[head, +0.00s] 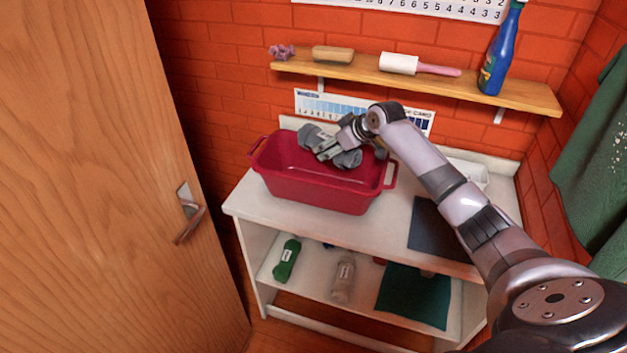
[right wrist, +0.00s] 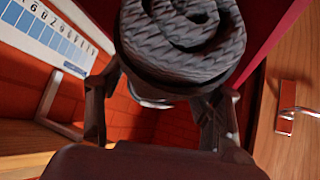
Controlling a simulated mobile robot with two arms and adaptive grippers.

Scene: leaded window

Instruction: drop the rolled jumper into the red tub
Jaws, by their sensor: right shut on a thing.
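The rolled jumper (right wrist: 190,55) is a grey knitted roll, its spiral end filling the top middle of the right wrist view. My right gripper (head: 328,147) is shut on it, with one finger on each side of the roll. In the head view the grey jumper (head: 347,159) shows at the gripper, over the open red tub (head: 318,190). The tub stands on the white counter, and its inside is partly hidden by my gripper. I cannot tell how far the roll is below the rim. My left gripper is not in view.
A wooden shelf (head: 440,82) above holds a brush, a lint roller and a blue bottle (head: 502,50). A dark mat (head: 437,232) lies on the white counter (head: 395,218) right of the tub. A wooden door (head: 95,190) stands at left; a green cloth hangs at right.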

